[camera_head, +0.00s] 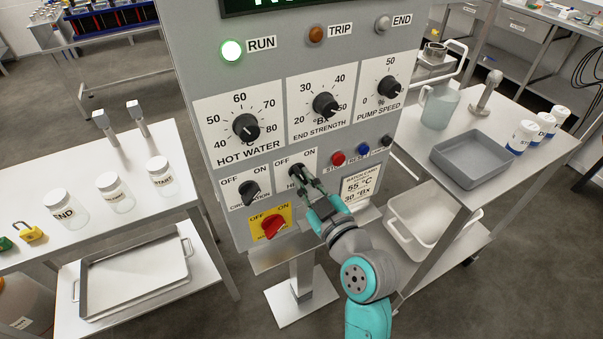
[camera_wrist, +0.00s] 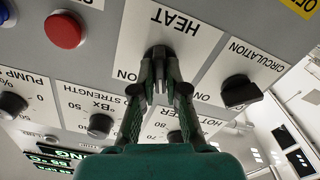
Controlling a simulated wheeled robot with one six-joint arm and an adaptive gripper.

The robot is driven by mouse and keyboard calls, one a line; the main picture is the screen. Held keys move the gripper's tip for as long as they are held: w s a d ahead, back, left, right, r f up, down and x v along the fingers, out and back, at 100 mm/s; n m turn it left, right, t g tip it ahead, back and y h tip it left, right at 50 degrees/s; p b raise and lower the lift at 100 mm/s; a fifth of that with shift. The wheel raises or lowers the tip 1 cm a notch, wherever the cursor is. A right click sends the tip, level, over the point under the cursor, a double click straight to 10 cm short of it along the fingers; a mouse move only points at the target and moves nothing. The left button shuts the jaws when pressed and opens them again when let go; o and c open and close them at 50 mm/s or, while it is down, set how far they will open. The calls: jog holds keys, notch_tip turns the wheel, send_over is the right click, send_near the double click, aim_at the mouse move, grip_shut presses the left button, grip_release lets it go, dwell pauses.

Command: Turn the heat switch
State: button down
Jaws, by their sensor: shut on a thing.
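The heat switch (camera_head: 296,169) is a dark knob on a white plate marked OFF and ON, on the front of the grey control panel (camera_head: 205,70). In the wrist view, which shows the labels upside down, the heat switch (camera_wrist: 158,52) lies between my fingertips under the word HEAT. My gripper (camera_head: 308,183) reaches the panel from the lower right, and its two fingers are shut on the knob in the wrist view (camera_wrist: 160,82). The fingers partly cover the knob and its label, so I cannot tell which way it points.
The circulation switch (camera_head: 250,192) is close on the left, and a red rotary switch (camera_head: 271,226) on a yellow plate is below. Red (camera_head: 338,158) and blue (camera_head: 363,149) buttons sit to the right. The RUN lamp (camera_head: 232,51) glows green. Side tables flank the panel.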

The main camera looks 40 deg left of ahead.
jog(key=shift+n, duration=0.5)
jog(key=shift+n, duration=1)
jog(key=shift+n, duration=0.7)
jog(key=c, duration=1.1)
grip_release()
jog(key=shift+d, duration=0.15)
jog(key=v, duration=1.1)
jog(key=shift+s+d+f, duration=0.1)
jog(key=shift+s+d, duration=0.1)
jog(key=shift+d, duration=0.15)
